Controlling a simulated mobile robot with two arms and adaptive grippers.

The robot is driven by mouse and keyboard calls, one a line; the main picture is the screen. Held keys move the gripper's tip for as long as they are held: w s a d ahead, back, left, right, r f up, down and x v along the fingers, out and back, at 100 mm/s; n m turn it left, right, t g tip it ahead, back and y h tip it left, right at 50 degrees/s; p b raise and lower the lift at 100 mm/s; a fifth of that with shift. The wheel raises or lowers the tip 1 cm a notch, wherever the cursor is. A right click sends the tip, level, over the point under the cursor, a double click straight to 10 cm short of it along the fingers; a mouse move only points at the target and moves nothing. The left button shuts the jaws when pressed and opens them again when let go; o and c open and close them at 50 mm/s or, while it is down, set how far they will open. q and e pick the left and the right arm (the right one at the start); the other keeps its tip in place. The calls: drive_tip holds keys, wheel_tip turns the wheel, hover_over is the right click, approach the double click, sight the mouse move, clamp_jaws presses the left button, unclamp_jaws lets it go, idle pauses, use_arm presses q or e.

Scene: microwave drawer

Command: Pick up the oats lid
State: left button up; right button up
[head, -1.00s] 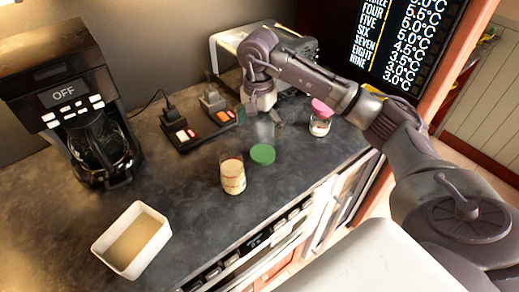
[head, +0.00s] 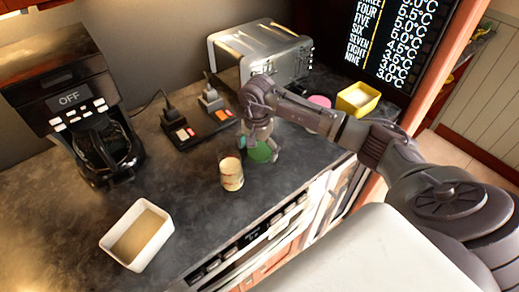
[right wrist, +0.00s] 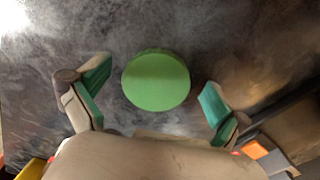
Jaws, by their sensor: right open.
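The round green lid (head: 262,152) lies flat on the dark counter, just right of an open glass jar (head: 231,175) with pale contents. My right gripper (head: 262,150) points down over the lid and partly hides it in the head view. In the right wrist view the whole green lid (right wrist: 156,80) shows between the two spread fingers (right wrist: 157,88), with a gap on either side. The right gripper is open and empty. My left gripper is not in view.
A coffee maker (head: 75,105) stands at the left and a white tub (head: 137,236) at the front left. A power strip (head: 190,128) with plugs and a silver toaster (head: 262,55) are behind. A yellow tub (head: 358,98) and a pink lid (head: 319,101) are beyond my right arm.

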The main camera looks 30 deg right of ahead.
sight(258, 152)
drive_tip(key=c, duration=0.9)
drive_tip(key=shift+r, duration=0.1)
drive_tip(key=shift+r+b, duration=0.4)
drive_tip(key=shift+r, duration=0.15)
wheel_tip(258, 152, up, 3)
drive_tip(key=shift+f+b, duration=0.15)
drive_tip(key=shift+b, duration=0.55)
drive_tip(key=s+d+r+b, duration=0.1)
drive_tip(key=s+d+r, duration=0.1)
drive_tip(key=s, duration=0.1)
drive_tip(key=s+d+r+b, duration=0.1)
drive_tip(key=s+d+r, duration=0.1)
drive_tip(key=s+d, duration=0.1)
drive_tip(key=s+d+r+b, duration=0.1)
drive_tip(key=s+d+r, duration=0.1)
drive_tip(key=s+r, duration=0.1)
drive_tip(key=shift+d+r+b, duration=0.1)
drive_tip(key=shift+d+b, duration=0.15)
drive_tip(key=shift+b, duration=0.05)
